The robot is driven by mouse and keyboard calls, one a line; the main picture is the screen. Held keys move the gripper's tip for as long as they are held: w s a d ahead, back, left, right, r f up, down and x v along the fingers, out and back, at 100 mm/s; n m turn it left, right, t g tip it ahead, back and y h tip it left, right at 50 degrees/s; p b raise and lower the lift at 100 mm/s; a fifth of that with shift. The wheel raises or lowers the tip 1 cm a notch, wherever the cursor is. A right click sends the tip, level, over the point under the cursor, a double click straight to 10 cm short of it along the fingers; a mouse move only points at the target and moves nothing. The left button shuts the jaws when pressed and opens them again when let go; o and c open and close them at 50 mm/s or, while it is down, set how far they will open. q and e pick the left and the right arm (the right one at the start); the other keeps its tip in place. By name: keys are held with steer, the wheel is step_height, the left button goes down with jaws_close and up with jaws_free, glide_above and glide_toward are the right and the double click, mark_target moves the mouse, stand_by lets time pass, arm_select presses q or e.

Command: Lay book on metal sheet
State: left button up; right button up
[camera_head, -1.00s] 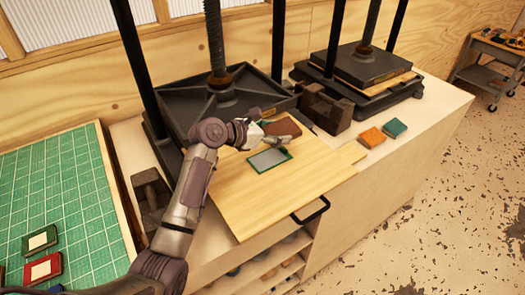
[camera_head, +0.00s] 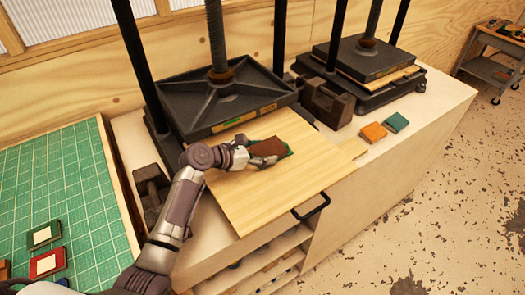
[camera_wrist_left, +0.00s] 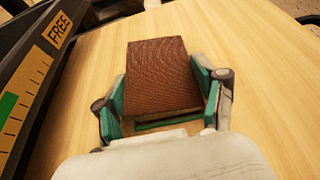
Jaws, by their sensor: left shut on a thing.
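A brown book (camera_head: 267,146) is held in my left gripper (camera_head: 264,159), over the wooden board of the near press. In the left wrist view the brown book (camera_wrist_left: 158,72) sits between the fingers of the left gripper (camera_wrist_left: 165,95), its textured cover facing up. The metal sheet is hidden under the brown book and gripper. I cannot tell whether the brown book touches it. My right gripper is not in view.
The near press's dark plate (camera_head: 215,98) stands behind the board (camera_head: 260,195). A green cutting mat (camera_head: 55,190) lies left. The board's front is clear.

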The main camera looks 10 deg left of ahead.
arm_select(q)
steer(key=o, duration=1.2)
steer(key=shift+f, duration=0.1)
steer(key=shift+c, duration=0.2)
steer(key=shift+r, duration=0.2)
steer(key=b+v, duration=0.1)
steer(key=v, duration=1.1)
